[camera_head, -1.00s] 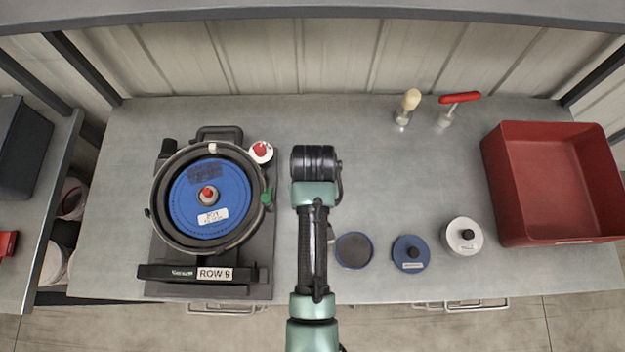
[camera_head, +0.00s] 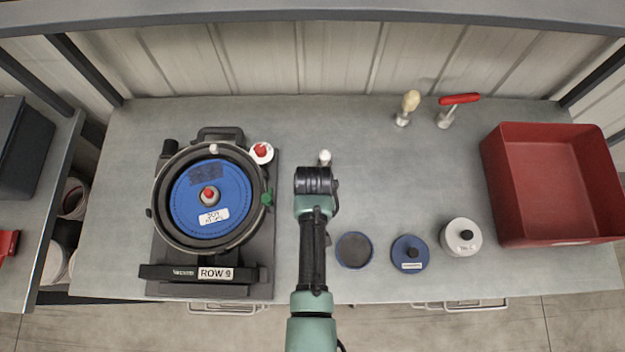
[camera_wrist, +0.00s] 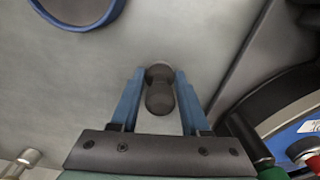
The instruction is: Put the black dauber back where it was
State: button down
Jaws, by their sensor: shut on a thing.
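My gripper (camera_wrist: 160,95) points down over the bench between the seed meter and the round blue-rimmed dish. Its two blue fingers are shut on the black dauber (camera_wrist: 160,99), a dark piece with a rounded end, seen nearly end-on in the wrist view. In the head view my wrist covers the dauber and the fingertips. I cannot tell whether the dauber touches the bench.
The seed meter (camera_head: 257,240) with its blue disc stands on the left. The blue-rimmed dish (camera_head: 354,250), a blue lidded disc (camera_head: 409,254) and a white one (camera_head: 461,236) line the front right. A red bin (camera_head: 505,190) stands far right. The bench's middle right is clear.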

jog(key=shift+c, duration=1.9)
grip_release()
notch_tip(320, 180, up, 11)
jog(key=shift+w+r, duration=0.1)
jog(key=shift+r, duration=0.55)
